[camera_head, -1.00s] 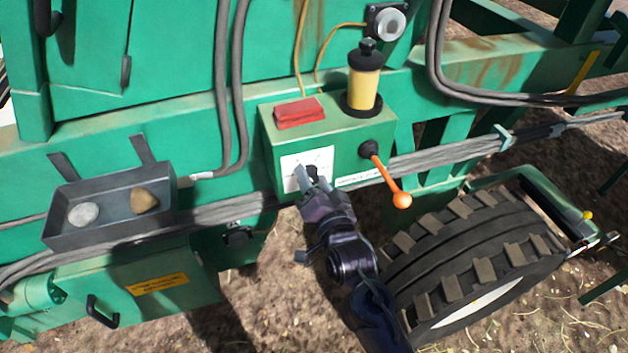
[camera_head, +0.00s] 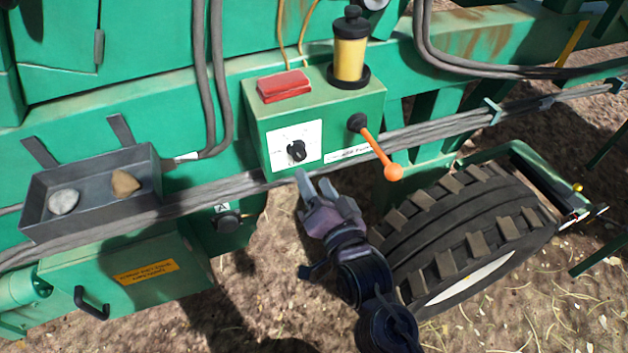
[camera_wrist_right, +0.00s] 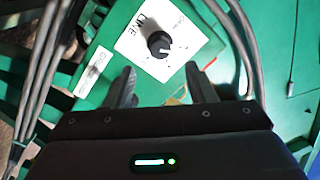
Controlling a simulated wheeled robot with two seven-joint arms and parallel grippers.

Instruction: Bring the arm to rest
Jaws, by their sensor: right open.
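My right gripper (camera_head: 316,184) is open and empty in the head view, just below the green control box (camera_head: 358,108). Its fingers point up toward the box and are apart from it. A black knob (camera_head: 297,151) sits on a white plate (camera_head: 281,141) on the box's front. In the right wrist view, the knob (camera_wrist_right: 159,44) shows beyond and between the two spread fingertips (camera_wrist_right: 159,82), with nothing between them. My left gripper is not in view.
An orange-tipped lever (camera_head: 380,158) sticks out from the box, near my right arm. A large tyre (camera_head: 465,235) stands right of the arm. A grey tray (camera_head: 95,205) holds two stones at left. Cables (camera_head: 225,190) run along the frame below the box.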

